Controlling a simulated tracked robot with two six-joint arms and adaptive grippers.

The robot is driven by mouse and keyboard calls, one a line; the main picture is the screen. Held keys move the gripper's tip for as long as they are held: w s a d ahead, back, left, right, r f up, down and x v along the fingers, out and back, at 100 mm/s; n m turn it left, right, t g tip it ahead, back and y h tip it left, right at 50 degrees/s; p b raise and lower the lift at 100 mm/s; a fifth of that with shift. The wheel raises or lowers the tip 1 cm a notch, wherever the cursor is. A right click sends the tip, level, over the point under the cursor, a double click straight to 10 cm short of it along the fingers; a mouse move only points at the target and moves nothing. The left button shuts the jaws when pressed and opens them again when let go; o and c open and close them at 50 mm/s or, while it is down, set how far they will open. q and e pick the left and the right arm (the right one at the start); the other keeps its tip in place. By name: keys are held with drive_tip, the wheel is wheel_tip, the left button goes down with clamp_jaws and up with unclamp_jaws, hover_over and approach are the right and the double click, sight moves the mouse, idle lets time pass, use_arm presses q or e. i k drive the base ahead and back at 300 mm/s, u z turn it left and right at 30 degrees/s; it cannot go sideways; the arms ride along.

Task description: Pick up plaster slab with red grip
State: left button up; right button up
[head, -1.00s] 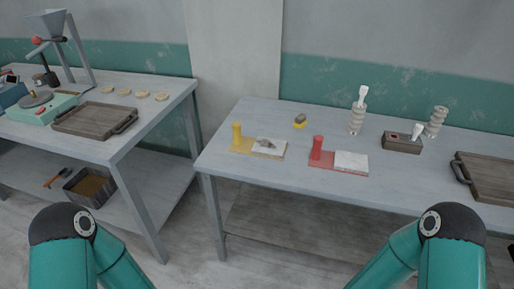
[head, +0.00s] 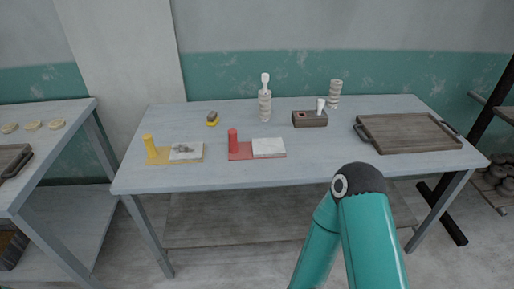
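The plaster slab with the red grip lies flat on the grey table (head: 320,168). Its white plaster block (head: 268,147) is on the right of a red base, and the upright red grip (head: 233,139) stands at the left end. A similar slab with a yellow grip (head: 149,147) lies to its left, with a grey lump on its white block (head: 186,151). My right arm shows at the lower right, in front of the table, but its gripper is out of view. My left arm and gripper are not in view.
A wooden tray with dark handles (head: 408,133) lies at the table's right. The table's front strip is clear.

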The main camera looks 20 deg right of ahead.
sight(259, 149)
drive_tip(key=u, duration=1)
drive_tip(key=i, duration=0.15)
drive_tip(key=z, duration=2.75)
drive_tip(key=i, duration=0.2)
drive_tip(key=z, duration=1.3)
drive_tip(key=k, duration=1.15)
drive_tip(key=u, duration=1.2)
drive_tip(key=i, duration=1.2)
drive_tip(key=u, duration=0.3)
